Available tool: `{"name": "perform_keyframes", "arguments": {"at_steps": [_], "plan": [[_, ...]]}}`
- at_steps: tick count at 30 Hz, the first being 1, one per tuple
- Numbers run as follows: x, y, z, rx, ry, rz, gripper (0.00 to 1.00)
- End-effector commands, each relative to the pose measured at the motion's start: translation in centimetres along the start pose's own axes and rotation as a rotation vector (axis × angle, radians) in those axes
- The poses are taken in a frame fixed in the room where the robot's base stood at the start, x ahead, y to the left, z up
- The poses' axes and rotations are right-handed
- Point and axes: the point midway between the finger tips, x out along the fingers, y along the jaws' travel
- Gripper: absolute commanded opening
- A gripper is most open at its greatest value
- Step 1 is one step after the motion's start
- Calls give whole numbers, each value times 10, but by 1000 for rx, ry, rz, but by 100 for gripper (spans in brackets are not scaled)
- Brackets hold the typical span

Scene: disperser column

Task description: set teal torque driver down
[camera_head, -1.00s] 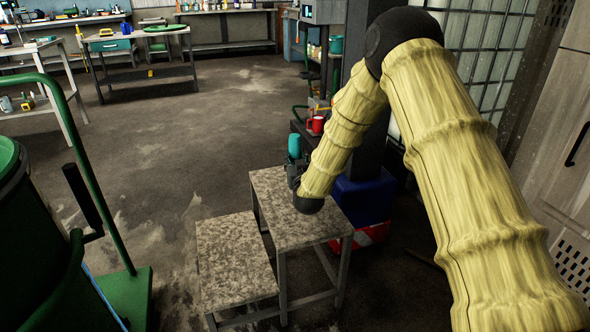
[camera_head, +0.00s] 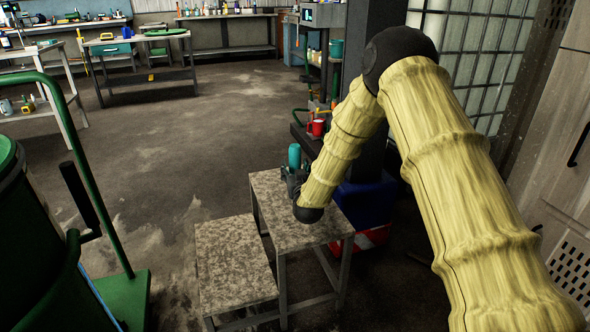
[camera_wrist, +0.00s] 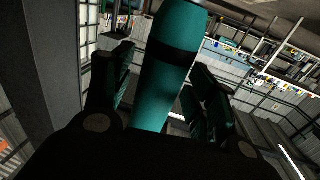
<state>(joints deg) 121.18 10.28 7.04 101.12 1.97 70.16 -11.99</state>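The teal torque driver (camera_head: 294,156) stands roughly upright at my gripper (camera_head: 293,180) in the head view. In the wrist view the driver (camera_wrist: 163,75) is a teal cylinder with a dark band, between the two dark fingers of my gripper (camera_wrist: 160,100). The fingers flank it closely, though the exact contact is hard to see. My gripper is low over the far part of the taller speckled stand (camera_head: 275,205). My wrist hides the driver's lower end, so I cannot tell whether it touches the top.
A lower speckled stand (camera_head: 233,262) adjoins on the left. A red mug (camera_head: 317,128) is on a dark surface behind. A blue bin (camera_head: 366,202) is right of the stand. A green-framed cart (camera_head: 125,295) is at the left. Open floor lies between it and the workbenches.

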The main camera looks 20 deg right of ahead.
Motion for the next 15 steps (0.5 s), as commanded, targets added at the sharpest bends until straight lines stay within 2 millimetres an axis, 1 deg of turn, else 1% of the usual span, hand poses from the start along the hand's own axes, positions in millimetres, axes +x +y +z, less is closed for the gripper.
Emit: {"name": "perform_keyframes", "arguments": {"at_steps": [8,11,15], "plan": [[0,0,-3,0,0,0,57],[-10,0,-3,0,-2,0,57],[-31,0,-4,-1,-3,-1,57]]}}
